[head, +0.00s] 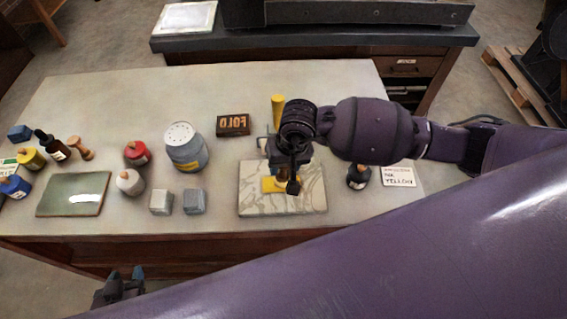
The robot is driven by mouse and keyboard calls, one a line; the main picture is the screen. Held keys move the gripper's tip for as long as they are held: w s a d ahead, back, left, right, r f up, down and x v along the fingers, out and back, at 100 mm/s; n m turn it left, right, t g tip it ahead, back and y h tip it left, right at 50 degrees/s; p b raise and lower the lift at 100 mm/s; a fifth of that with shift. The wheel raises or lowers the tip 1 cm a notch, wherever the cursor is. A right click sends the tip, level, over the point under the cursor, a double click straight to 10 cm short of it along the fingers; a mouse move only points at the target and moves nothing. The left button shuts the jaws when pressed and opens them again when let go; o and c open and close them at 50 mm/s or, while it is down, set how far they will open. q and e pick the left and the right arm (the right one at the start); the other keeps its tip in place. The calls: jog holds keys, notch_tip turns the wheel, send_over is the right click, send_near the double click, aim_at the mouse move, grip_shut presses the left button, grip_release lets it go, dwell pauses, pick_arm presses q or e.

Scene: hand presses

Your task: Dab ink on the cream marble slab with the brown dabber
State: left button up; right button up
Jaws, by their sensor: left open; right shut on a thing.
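The cream marble slab (255,203) with grey veins lies flat near the table's front edge, with a yellow ink patch (268,186) on it. My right gripper (290,184) is over the slab, pointing down, and shut on a brown thing (282,174), apparently the brown dabber. The gripper hides most of it; I cannot tell whether it touches the slab. My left gripper (126,275) is open and empty, low in front of the table at the lower left.
A green slab (74,195), ink bottles and a wooden dabber-like piece (81,148) stand at the left. A large can (185,150), two grey blocks (162,201) and a dark FOLD block (233,124) are left of the slab. A dark bottle (358,178) and label card (398,176) are right.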

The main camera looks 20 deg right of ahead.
jog(key=shift+s+f, duration=0.15)
jog(key=shift+f, duration=0.05)
dwell(0.4)
dwell(0.5)
jog(key=shift+r, duration=0.4)
jog(key=shift+a+p+v, duration=0.1)
jog(key=shift+p+v, duration=0.25)
jog(key=shift+v, duration=0.35)
jog(key=shift+a+p+v, duration=0.15)
jog(key=shift+p+v, duration=0.2)
jog(key=shift+v, duration=0.35)
jog(key=shift+w+r+p, duration=0.15)
jog(key=shift+r+p, duration=0.2)
jog(key=shift+r, duration=0.5)
jog(key=shift+w+r+p, duration=0.15)
jog(key=shift+r+p, duration=0.15)
jog(key=shift+r, duration=0.75)
